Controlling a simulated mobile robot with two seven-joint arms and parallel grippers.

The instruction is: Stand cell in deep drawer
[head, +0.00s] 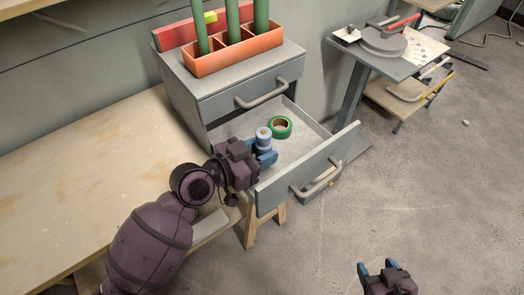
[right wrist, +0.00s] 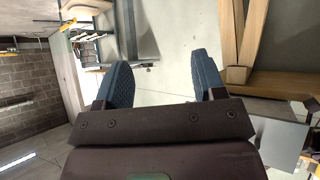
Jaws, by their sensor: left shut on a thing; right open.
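The cell (head: 263,134) is a small pale blue cylinder with a light top and a yellowish centre, roughly upright. My left gripper (head: 265,154) is shut on it, over the open deep drawer (head: 224,133) of the grey cabinet. The fingers hide the cell's lower part, so I cannot tell whether it touches the drawer floor. A green tape roll (head: 281,127) lies in the drawer just right of the cell. My right gripper (head: 378,266) is open and empty at the bottom right, away from the drawer; its blue fingers also show in the right wrist view (right wrist: 158,85).
The drawer's front panel with a handle (head: 317,180) stands near my left gripper. The closed upper drawer (head: 240,95) is above. An orange box (head: 237,55) with green tubes sits on the cabinet. A wooden bench (head: 80,180) is left.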

